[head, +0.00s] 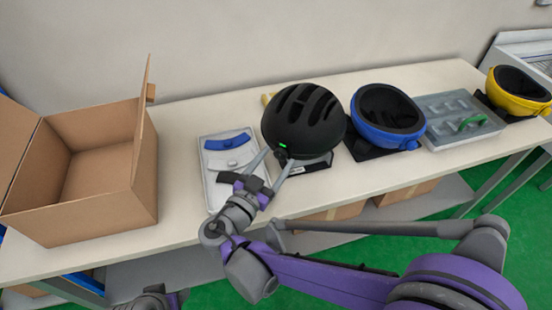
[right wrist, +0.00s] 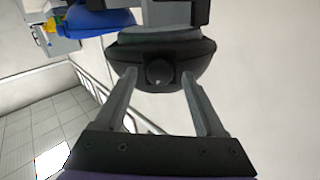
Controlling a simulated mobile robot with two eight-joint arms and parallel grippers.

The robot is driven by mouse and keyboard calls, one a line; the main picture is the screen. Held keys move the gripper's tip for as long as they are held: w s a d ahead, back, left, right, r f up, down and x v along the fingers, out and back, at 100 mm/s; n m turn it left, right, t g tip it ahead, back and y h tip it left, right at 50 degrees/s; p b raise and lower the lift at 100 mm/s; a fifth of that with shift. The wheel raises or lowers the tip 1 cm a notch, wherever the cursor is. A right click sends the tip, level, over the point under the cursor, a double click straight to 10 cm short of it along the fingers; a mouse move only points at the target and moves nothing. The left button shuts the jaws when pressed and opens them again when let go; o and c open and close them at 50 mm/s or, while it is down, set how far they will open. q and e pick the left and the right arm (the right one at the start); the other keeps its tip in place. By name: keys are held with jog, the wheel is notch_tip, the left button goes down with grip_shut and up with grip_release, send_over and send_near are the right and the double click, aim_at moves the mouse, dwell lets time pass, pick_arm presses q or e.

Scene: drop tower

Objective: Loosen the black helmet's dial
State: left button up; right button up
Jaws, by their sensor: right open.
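The black helmet (head: 303,112) sits on a dark stand on the table, with vents on top and a small green mark on its near rim. Its round dark dial (right wrist: 160,74) shows on the black rear part in the right wrist view. My right gripper (head: 274,158) is open at the helmet's near side. In the right wrist view its fingers (right wrist: 158,78) stand on either side of the dial, with gaps to it. Whether the fingertips reach the dial's depth is hard to tell. Only a piece of my left arm shows at the bottom; its fingers are out of view.
A blue helmet (head: 387,110) stands close to the right, then a grey case (head: 458,118) with a green handle and a yellow helmet (head: 519,91). A pale tray (head: 222,190) with a blue item lies left of the black helmet. An open cardboard box (head: 100,205) stands further left.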

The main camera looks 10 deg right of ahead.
grip_shut()
jog(key=shift+n, duration=0.3)
